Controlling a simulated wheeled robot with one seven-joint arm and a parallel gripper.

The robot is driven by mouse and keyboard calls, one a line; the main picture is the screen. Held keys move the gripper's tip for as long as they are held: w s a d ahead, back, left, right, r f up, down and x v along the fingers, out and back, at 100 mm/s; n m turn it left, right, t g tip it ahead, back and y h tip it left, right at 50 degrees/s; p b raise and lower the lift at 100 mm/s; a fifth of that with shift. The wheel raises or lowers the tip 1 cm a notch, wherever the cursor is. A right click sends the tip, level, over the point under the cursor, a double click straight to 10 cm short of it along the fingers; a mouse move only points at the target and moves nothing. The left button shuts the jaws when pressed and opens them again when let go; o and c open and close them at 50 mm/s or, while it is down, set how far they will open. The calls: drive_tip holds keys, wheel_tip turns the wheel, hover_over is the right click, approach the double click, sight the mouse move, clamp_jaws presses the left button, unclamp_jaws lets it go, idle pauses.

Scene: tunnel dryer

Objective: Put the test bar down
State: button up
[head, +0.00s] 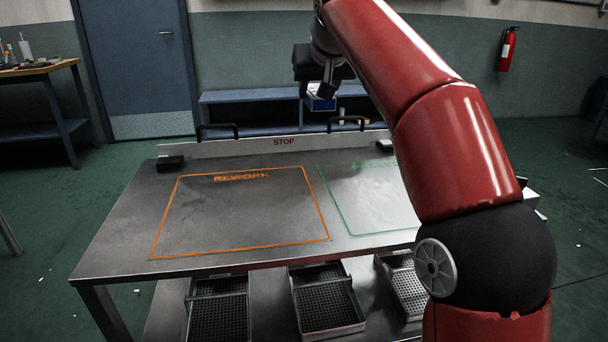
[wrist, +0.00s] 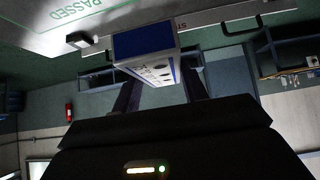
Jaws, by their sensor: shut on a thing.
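A blue and white block with dark print (wrist: 150,62), which I take to be the test bar, is between the two fingers of my gripper (wrist: 160,88) in the wrist view. My gripper is shut on it. In the head view my gripper (head: 322,92) is up beyond the table's back edge, and the block's blue side (head: 319,103) shows below it. The block is held in the air, apart from the table. My red arm crosses the right side of the head view and hides part of the table.
The metal table (head: 125,235) has an empty orange REWORK outline (head: 240,247) and a green PASSED outline (head: 340,210), partly hidden. A white STOP rail (head: 240,146) with black handles runs along the back edge. Perforated trays (head: 322,305) sit below. A blue bench (head: 250,96) stands behind.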

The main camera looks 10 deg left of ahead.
wheel_tip(320, 180, down, 19)
drive_tip(key=b, duration=0.6)
drive_tip(key=shift+s+d+f, duration=0.1)
drive_tip(key=shift+f, duration=0.05)
drive_tip(key=o, duration=1.1)
drive_tip(key=shift+o, duration=0.2)
drive_tip(key=shift+s, duration=0.1)
drive_tip(key=v, duration=1.2)
drive_tip(key=s+d+f+m+g+p, duration=0.1)
drive_tip(key=s+d+f, duration=0.4)
drive_tip(key=s, duration=0.3)
drive_tip(key=s+d+f+m+g+h+p, duration=0.1)
drive_tip(key=s+d+f, duration=0.5)
drive_tip(key=s+f, duration=0.2)
drive_tip(key=s+d+f+m+g+h+p, duration=0.1)
drive_tip(key=s+d+f, duration=0.5)
drive_tip(key=s, duration=0.4)
drive_tip(key=shift+s+d+f, duration=0.15)
drive_tip(key=shift+s+f, duration=0.1)
drive_tip(key=shift+f, duration=0.5)
